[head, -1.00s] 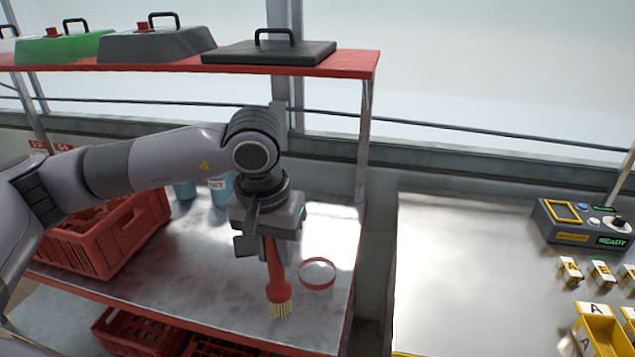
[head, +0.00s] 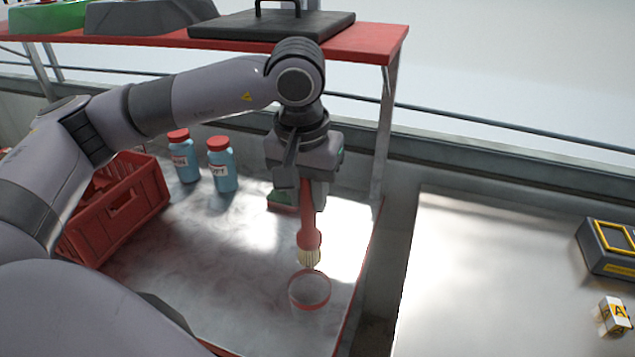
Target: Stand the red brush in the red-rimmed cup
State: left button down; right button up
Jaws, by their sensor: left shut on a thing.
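The red brush (head: 308,232) hangs upright from my left gripper (head: 304,185), bristles down. My left gripper is shut on the upper part of its handle. The pale bristles are just above and slightly left of the far rim of the red-rimmed cup (head: 310,304) in the picture; whether the tips are past the rim I cannot tell. The cup is clear-walled and stands on the metal bench shelf near its right edge. My right gripper is not in view.
Two blue bottles with red caps (head: 222,165) stand at the back. A red crate (head: 120,212) is at left. A green-and-red object (head: 283,200) sits behind the brush. A red upper shelf (head: 375,45) overhangs. A separate metal table (head: 470,270) is at right.

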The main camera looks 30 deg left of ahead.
aim_at(309, 251)
pick_arm(q)
jog(key=shift+s+f, duration=0.15)
jog(key=shift+f, duration=0.4)
notch_tip(309, 251, down, 2)
jog(key=shift+b, duration=0.45)
jog(key=shift+f+b, duration=0.9)
jog(key=shift+f, duration=0.5)
notch_tip(309, 251, down, 7)
jog(key=b, duration=0.6)
jog(key=shift+b, duration=0.35)
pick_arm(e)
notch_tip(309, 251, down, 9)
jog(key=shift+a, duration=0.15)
pick_arm(q)
jog(key=c, duration=0.8)
grip_release()
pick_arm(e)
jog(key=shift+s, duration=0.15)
pick_arm(q)
jog(key=shift+r, duration=0.1)
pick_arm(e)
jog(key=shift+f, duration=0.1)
